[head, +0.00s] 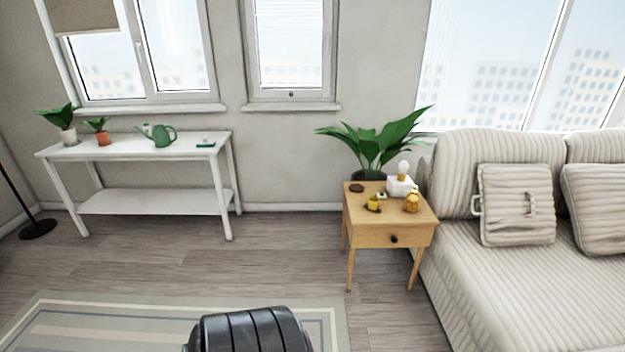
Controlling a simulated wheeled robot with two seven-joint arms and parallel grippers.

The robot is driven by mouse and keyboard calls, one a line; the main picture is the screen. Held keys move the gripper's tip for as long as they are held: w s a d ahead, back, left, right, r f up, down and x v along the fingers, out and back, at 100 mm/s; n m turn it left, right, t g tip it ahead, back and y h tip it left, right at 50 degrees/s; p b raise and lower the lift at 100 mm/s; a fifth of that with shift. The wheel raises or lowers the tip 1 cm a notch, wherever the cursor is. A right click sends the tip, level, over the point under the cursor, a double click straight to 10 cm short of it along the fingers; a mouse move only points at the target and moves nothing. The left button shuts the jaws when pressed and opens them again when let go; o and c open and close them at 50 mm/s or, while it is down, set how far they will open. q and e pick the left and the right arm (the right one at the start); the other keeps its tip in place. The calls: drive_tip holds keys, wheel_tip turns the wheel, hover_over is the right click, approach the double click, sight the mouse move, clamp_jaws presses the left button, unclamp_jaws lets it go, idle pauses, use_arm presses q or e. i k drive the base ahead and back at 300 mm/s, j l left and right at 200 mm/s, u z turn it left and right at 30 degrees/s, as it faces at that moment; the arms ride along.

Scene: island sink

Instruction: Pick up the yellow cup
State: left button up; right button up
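The yellow cup (374,203) is small and stands on the wooden side table (391,219), near the front left of its top. A golden, rounded jar-like object (411,201) stands to its right on the same table. Neither of my grippers shows in the head view. A dark ribbed part at the bottom middle of the picture looks like part of my own body.
A white lamp base with a bulb (400,186) stands behind the cup, with a dark round item (357,188) to its left. The striped sofa (520,270) flanks the table on the right. Wooden floor (270,260) lies open in front.

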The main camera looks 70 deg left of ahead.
sight(373, 202)
drive_tip(key=u, duration=1.75)
drive_tip(key=i+l+z, duration=0.1)
drive_tip(key=i+z, duration=0.15)
drive_tip(key=i, duration=0.4)
